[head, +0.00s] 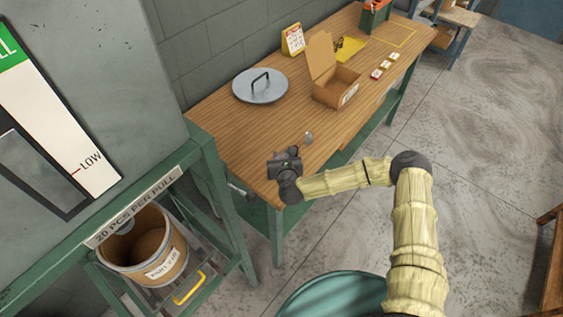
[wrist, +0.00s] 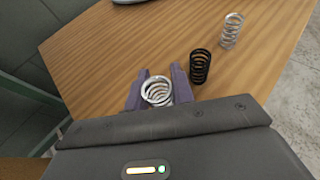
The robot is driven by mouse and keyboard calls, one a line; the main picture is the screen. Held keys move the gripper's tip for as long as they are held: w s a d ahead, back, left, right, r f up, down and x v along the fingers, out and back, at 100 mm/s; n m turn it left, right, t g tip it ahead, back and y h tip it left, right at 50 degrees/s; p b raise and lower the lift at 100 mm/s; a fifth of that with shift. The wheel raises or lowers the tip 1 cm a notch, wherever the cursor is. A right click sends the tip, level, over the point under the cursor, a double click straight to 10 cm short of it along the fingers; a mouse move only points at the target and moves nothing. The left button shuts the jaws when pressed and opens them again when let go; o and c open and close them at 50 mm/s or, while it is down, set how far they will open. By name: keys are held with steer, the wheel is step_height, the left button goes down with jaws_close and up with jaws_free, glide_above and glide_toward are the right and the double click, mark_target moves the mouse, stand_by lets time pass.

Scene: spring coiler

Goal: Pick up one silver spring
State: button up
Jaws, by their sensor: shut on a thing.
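My gripper (wrist: 161,92) is shut on a silver spring (wrist: 157,91), which sits between the two purple-grey fingers in the wrist view. The spring's open coil end faces the camera. I cannot tell whether it still touches the table. A black spring (wrist: 200,66) stands on the table just right of my gripper. Another silver spring (wrist: 232,30) stands beyond it, farther right. In the head view my gripper (head: 287,158) is over the near end of the wooden table, hiding the held spring. A small silver spring shows beside it (head: 309,137).
The wooden table (head: 230,140) carries a round grey lid with a handle (head: 262,84) and an open cardboard box (head: 335,85). Small labelled blocks (head: 383,68) lie at the right edge. A drum (head: 145,250) stands under the green-framed machine at left. The table's middle is clear.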

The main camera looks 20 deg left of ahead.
step_height(320, 180, up, 7)
steer(key=b, duration=0.1)
stand_by(0.6)
